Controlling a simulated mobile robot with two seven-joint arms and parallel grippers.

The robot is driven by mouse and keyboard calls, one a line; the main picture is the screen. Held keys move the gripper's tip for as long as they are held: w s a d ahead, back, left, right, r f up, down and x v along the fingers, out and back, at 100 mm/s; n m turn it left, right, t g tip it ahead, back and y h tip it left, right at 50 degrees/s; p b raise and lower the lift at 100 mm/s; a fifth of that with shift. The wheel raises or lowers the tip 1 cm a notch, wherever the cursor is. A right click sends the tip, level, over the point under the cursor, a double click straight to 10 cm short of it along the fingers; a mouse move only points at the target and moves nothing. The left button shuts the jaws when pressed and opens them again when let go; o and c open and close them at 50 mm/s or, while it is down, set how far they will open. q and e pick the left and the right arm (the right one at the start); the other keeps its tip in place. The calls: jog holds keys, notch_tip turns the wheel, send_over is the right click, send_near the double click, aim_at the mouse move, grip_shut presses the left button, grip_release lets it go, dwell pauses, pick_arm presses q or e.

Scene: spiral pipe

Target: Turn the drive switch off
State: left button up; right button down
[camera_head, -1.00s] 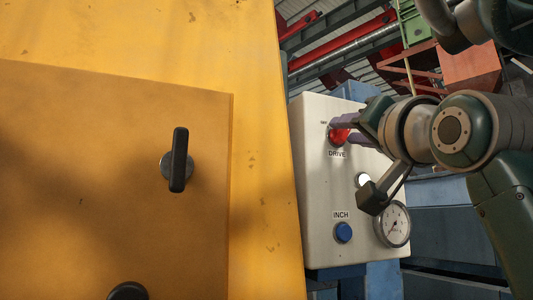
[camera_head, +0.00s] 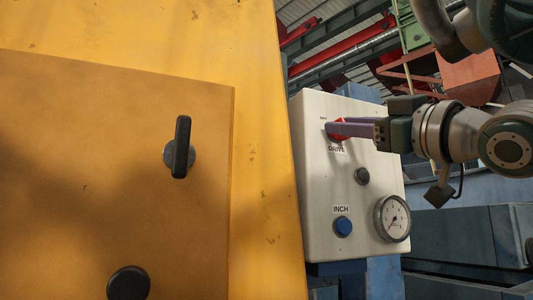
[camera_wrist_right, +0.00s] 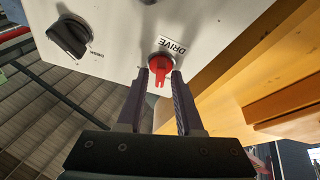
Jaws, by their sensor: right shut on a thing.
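The red drive switch (camera_head: 336,137) is on the upper part of a white control box (camera_head: 315,215), above the label DRIVE. It also shows in the right wrist view (camera_wrist_right: 160,70), with its red handle between my fingers. My right gripper (camera_head: 331,129) reaches in from the right with its purple fingers at the switch, shut on it. In the right wrist view the fingers (camera_wrist_right: 160,80) lie on either side of the red handle. The fingers partly hide the switch in the head view. My left gripper is not in view.
Below the switch are a dark round lamp (camera_head: 362,176), a blue INCH button (camera_head: 343,227) and a gauge (camera_head: 393,218). A yellow cabinet (camera_head: 262,190) with a black handle (camera_head: 181,147) stands close at left. The wrist view shows a black knob (camera_wrist_right: 70,37) on the box.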

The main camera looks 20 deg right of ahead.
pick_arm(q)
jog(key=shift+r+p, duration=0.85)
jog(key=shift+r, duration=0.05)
pick_arm(e)
jog(key=n+g+y, duration=0.1)
jog(key=n, duration=0.2)
jog(key=n+y, duration=0.1)
jog(key=n, duration=0.2)
jog(key=shift+d+f+g, duration=0.1)
jog(key=shift+d+g, duration=0.05)
jog(key=shift+g, duration=0.25)
jog(key=shift+w+n+y, duration=0.1)
jog(key=shift+n+y, duration=0.2)
jog(key=shift+y, duration=0.1)
jog(key=c, duration=0.9)
grip_release()
